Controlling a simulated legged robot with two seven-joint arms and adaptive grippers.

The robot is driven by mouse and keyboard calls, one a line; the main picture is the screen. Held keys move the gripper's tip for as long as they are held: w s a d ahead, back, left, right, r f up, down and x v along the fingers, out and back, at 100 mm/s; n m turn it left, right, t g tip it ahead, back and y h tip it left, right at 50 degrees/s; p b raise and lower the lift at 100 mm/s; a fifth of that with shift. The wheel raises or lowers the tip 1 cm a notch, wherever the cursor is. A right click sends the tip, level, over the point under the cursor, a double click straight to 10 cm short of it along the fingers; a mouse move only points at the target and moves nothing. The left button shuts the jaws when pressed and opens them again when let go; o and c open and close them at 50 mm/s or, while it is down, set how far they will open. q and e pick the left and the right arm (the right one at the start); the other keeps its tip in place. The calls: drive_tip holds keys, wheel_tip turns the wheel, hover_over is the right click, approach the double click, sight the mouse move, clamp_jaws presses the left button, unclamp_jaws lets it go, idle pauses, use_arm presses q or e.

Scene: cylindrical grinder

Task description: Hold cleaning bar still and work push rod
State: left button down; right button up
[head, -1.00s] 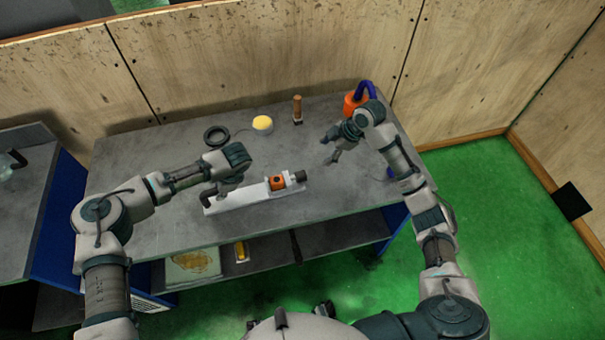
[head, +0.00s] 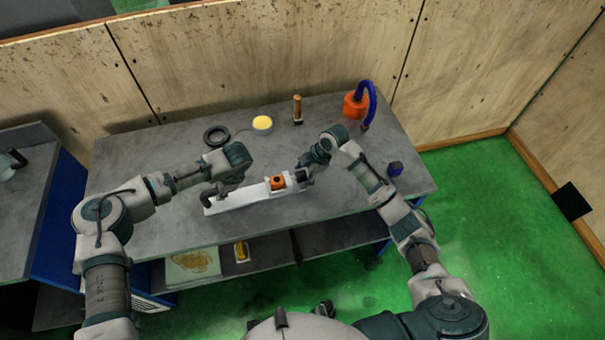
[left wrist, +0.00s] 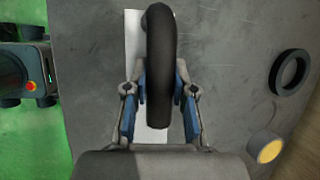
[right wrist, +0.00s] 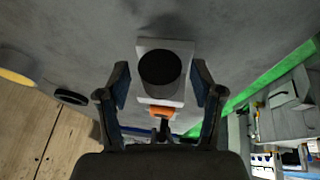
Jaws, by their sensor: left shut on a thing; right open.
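The cleaning bar is a long white bar (head: 238,198) on the table, with an orange block (head: 278,183) near its right end. A black curved handle (left wrist: 160,60) rises at its left end. My left gripper (head: 212,187) is shut on this handle; the left wrist view shows a finger on each side. A black round end (right wrist: 160,68), seemingly the push rod's, faces the right wrist camera in front of a white block. My right gripper (right wrist: 161,82) is open, its fingers on either side of this end with visible gaps. In the head view, my right gripper (head: 303,176) partly hides it.
Behind the bar stand a black ring (head: 216,135), a yellow-topped round thing (head: 262,124), a wooden-handled tool (head: 297,108) and an orange container (head: 355,105) with a blue hose. A small blue thing (head: 395,169) lies at the right. The table's front edge is close to the bar.

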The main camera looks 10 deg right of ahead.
clamp_jaws()
drive_tip(key=shift+w+d, duration=0.1)
drive_tip(key=shift+d, duration=2.25)
unclamp_jaws()
drive_tip(key=v, duration=1.1)
drive_tip(key=shift+d+r, duration=0.15)
drive_tip(key=shift+r, duration=0.25)
use_arm(q)
drive_tip(key=c, duration=0.9)
unclamp_jaws()
